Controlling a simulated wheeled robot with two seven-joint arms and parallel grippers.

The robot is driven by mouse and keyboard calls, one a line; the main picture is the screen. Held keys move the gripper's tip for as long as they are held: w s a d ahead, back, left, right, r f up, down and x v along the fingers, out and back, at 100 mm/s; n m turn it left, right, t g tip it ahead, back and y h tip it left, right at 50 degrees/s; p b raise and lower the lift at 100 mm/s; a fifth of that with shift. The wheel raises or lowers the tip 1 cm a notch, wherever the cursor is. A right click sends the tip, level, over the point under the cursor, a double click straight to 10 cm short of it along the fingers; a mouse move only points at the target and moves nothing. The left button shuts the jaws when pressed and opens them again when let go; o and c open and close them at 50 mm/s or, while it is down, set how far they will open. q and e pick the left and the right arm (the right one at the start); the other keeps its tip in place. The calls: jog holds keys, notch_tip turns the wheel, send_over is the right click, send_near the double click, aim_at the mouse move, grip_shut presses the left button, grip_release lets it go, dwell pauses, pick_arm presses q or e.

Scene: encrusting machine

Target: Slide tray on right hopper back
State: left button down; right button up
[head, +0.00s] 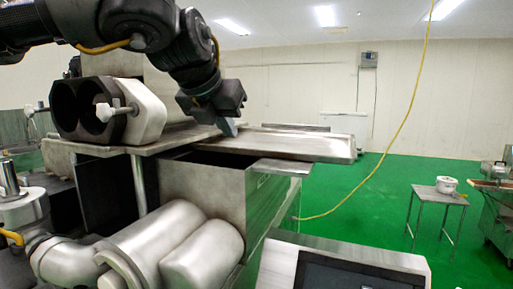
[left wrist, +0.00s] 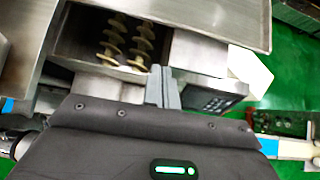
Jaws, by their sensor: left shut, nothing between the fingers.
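The metal tray (head: 300,143) lies flat on top of the right hopper (head: 205,185) and extends to the right past its edge in the head view. Part of the hopper mouth is uncovered at the tray's near side. In the left wrist view the tray (left wrist: 205,18) spans the top, and the open hopper (left wrist: 70,42) shows two spiral augers inside. My left gripper (head: 229,128) is shut and empty, pointing down at the tray's left part. Its fingers (left wrist: 162,88) show beside the hopper edge; I cannot tell whether they touch the tray. My right gripper is not in view.
A block with two dark round openings (head: 90,110) stands left of the tray. Large metal cylinders (head: 165,245) lie in front of the hopper. A control panel (head: 345,275) is at lower right. A small table (head: 437,195) stands on the open green floor.

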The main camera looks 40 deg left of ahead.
aim_at(244, 149)
pick_arm(q)
jog(key=p+x, duration=0.1)
jog(key=x, duration=0.2)
jog(key=p+x, duration=0.2)
jog(key=x, duration=0.2)
jog(key=w+r+p+x, duration=0.1)
jog(key=x, duration=0.3)
jog(key=shift+a+p, duration=0.3)
jog(key=shift+a, duration=0.05)
jog(key=shift+w+a+f+p, duration=0.1)
jog(key=shift+w+a+p, duration=0.1)
jog(key=shift+w, duration=0.25)
jog(key=shift+w+a+p, duration=0.1)
jog(key=shift+w+p, duration=0.05)
jog(key=shift+w, duration=0.25)
